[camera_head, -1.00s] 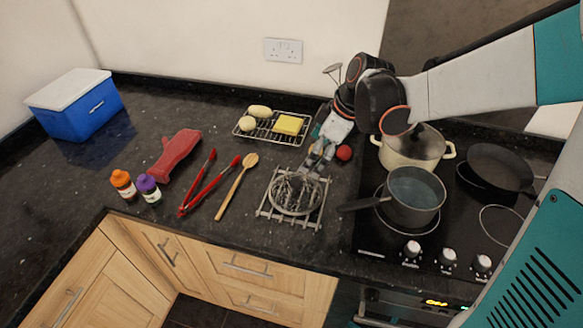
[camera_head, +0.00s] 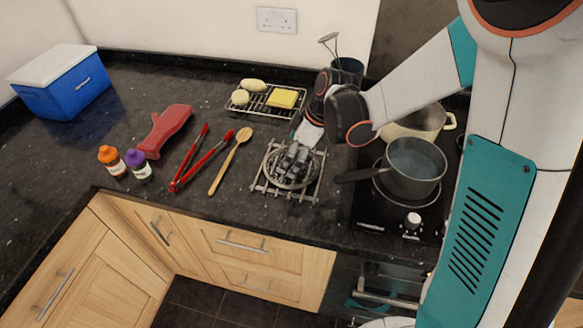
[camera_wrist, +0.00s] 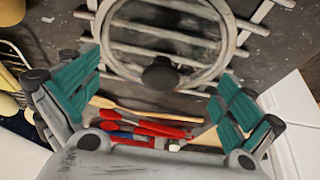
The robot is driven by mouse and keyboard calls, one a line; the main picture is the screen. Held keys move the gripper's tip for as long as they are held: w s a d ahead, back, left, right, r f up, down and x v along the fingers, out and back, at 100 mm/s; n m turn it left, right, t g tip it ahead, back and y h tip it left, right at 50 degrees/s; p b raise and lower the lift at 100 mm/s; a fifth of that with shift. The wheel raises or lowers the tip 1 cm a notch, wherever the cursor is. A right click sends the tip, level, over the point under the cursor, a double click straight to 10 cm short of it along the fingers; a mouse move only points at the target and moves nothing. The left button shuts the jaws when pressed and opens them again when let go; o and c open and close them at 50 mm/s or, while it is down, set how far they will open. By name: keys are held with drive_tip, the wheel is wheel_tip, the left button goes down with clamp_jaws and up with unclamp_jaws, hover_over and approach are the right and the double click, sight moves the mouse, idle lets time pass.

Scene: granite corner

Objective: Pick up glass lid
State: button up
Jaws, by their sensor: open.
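The round glass lid (camera_head: 283,180) lies on a metal rack (camera_head: 314,190) on the dark counter, left of the hob. In the wrist view the lid (camera_wrist: 165,42) shows its clear pane, grey rim and dark knob (camera_wrist: 160,73). My gripper (camera_head: 290,160) is over the lid and hides part of it in the head view. In the wrist view my gripper (camera_wrist: 158,85) is open, with one teal-padded finger on each side of the knob. Nothing is between the fingers except the view of the knob; I cannot tell the remaining height.
A saucepan (camera_head: 414,170) stands on the hob, its handle reaching towards the rack. A cream pot (camera_head: 428,121) is behind it. A wooden spoon (camera_head: 230,165) and red tongs (camera_head: 190,165) lie left. A wire rack with food (camera_head: 262,112) is behind.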

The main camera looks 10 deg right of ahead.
drive_tip(key=shift+a+f, duration=0.15)
drive_tip(key=shift+f, duration=0.25)
drive_tip(key=c, duration=1.2)
drive_tip(key=shift+s+r, duration=0.1)
drive_tip(key=c, duration=0.6)
drive_tip(key=shift+s, duration=0.1)
